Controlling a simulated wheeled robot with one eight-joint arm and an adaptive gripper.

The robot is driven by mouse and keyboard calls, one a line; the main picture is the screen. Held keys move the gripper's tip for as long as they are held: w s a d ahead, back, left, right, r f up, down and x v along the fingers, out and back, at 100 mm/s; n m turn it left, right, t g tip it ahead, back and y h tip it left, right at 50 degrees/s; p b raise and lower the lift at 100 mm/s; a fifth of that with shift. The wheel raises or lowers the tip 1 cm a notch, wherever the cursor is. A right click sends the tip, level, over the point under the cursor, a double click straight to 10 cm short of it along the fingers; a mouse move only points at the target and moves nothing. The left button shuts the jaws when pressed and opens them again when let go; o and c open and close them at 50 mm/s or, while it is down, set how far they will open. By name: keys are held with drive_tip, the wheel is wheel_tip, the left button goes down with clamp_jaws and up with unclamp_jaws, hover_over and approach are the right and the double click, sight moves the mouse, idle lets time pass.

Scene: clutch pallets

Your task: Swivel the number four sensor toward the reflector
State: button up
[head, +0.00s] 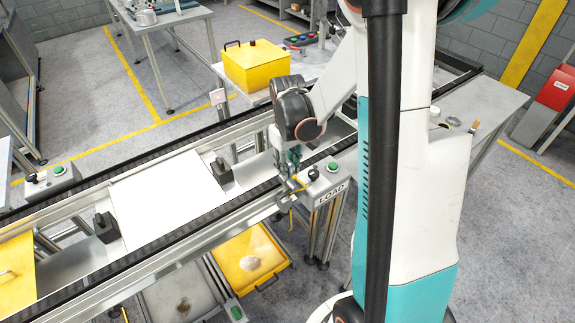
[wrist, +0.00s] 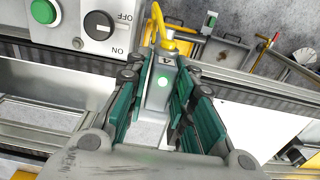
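The number four sensor (wrist: 161,84) is a small grey block with a 4 on it, a lit green lamp and a yellow cable at its far end. It stands at the conveyor's near rail beside the LOAD box. My gripper (wrist: 163,88), with teal finger pads, has a finger on either side of the sensor. Whether both pads touch it I cannot tell. In the head view my gripper (head: 289,163) points down at the rail and largely hides the sensor. A small pale square plate (head: 218,97) on a post across the conveyor may be the reflector.
The LOAD box (head: 323,188) with a green button (head: 334,167) and a black knob (head: 313,174) is close to my gripper. The conveyor carries a white panel (head: 165,190) and black blocks (head: 105,228). A yellow case (head: 256,66) sits behind. Yellow trays (head: 283,272) lie below.

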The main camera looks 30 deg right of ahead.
drive_tip(key=shift+o, duration=0.5)
drive_tip(key=shift+r, duration=0.1)
wheel_tip(320, 180, up, 12)
idle(0.7)
